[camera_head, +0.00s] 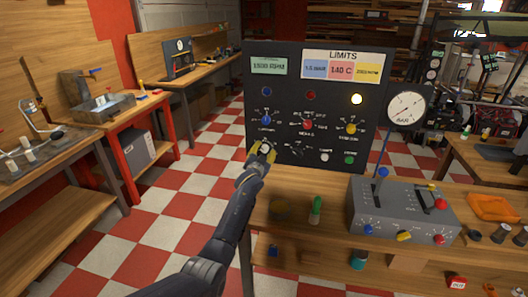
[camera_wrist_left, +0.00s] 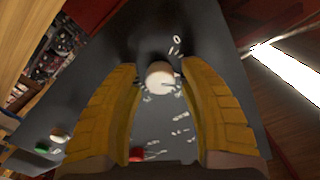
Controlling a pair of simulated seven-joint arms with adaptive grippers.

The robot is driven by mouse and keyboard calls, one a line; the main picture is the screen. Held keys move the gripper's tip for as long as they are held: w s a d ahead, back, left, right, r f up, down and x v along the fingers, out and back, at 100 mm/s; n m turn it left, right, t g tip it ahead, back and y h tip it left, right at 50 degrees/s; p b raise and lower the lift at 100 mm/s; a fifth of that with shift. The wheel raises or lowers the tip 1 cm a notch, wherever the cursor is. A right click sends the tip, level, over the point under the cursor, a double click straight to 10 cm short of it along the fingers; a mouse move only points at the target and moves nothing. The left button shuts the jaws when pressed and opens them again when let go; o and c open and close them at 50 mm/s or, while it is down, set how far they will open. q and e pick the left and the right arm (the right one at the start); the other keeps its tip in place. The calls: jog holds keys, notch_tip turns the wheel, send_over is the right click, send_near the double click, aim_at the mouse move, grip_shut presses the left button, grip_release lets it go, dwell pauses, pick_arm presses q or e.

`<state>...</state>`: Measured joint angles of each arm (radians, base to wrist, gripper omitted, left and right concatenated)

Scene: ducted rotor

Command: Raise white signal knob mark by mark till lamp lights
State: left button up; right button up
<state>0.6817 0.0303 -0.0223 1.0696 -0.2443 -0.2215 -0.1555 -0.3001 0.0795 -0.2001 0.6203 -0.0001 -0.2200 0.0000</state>
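A dark upright panel (camera_head: 285,72) stands at the back of the bench. My left gripper (camera_head: 264,147) is at its lower left. In the left wrist view the white knob (camera_wrist_left: 160,77) lies between the yellow fingertips, with white scale marks around it. Of the top lamps, the blue lamp (camera_head: 266,91) and red lamp (camera_head: 311,95) look dark, while the right lamp (camera_head: 357,99) glows pale yellow. My right gripper is not in view.
Above the gripper are a blue knob (camera_head: 266,119), red knob (camera_head: 308,124) and yellow knob (camera_head: 351,128). Lower right are a small white knob (camera_head: 325,157) and green knob (camera_head: 349,160). A gauge (camera_head: 406,108) and grey control box (camera_head: 400,210) stand to the right.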

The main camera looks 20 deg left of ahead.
pick_arm(q)
jog(key=shift+o, duration=0.7)
jog(key=s, duration=1.2)
jog(key=shift+d, duration=0.35)
jog(key=shift+s, duration=0.1)
